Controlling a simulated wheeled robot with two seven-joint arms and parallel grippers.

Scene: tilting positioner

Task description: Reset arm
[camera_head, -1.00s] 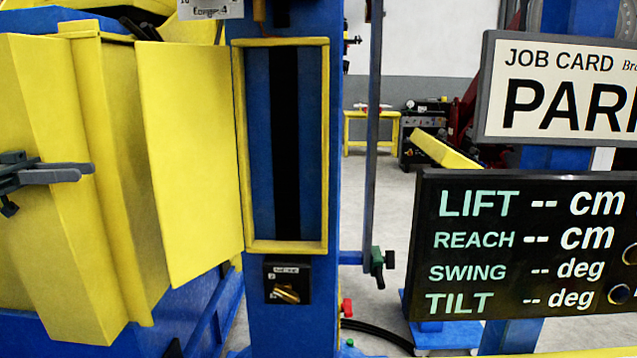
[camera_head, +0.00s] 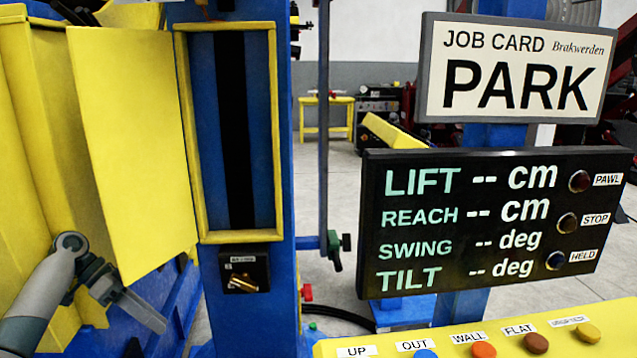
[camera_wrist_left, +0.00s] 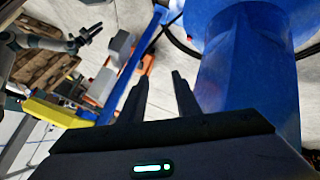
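My left gripper (camera_head: 150,314) is low at the left of the head view, in front of the yellow and blue machine body. In the left wrist view its two fingers (camera_wrist_left: 158,78) stand apart with nothing between them. Another gripper (camera_wrist_left: 88,36), seemingly my right one, shows at the upper left of that view; its finger gap is unclear. The job card (camera_head: 517,75) reads PARK. The black display (camera_head: 480,225) shows dashes for LIFT, REACH, SWING and TILT. Its PAWL, STOP and HELD lamps look dark.
A blue column (camera_head: 287,200) with a yellow-framed slot stands left of centre, with a brass knob or key (camera_head: 243,283) on it. A yellow panel (camera_head: 135,150) juts out beside it. A yellow console (camera_head: 610,315) with labelled coloured buttons lies along the bottom right.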

